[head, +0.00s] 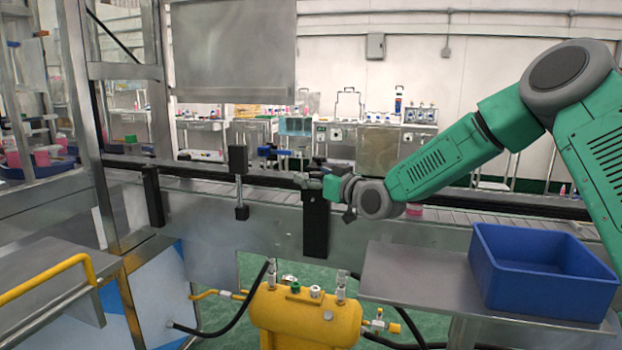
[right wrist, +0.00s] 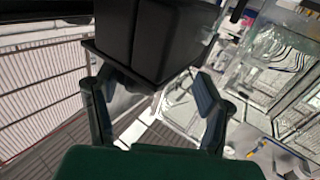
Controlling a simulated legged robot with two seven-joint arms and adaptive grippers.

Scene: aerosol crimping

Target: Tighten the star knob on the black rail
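The black rail (head: 215,174) runs along the conveyor in the head view. A black clamp block (head: 238,158) stands on it with a rod and a small dark end piece (head: 242,212) below. I cannot make out a star knob clearly. My right gripper (head: 308,179) is at the rail, right of that clamp and above a black upright bracket (head: 316,225). In the right wrist view my right gripper (right wrist: 150,103) has its fingers spread, with a large black block (right wrist: 160,40) just beyond them. I cannot tell whether they touch it. My left gripper is not in view.
A blue bin (head: 540,268) sits on a metal table (head: 420,275) at the right. A yellow tank (head: 305,315) with black hoses stands below the conveyor. A metal post (head: 85,120) and a yellow handrail (head: 50,285) are at the left. A grey panel (head: 232,50) hangs above.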

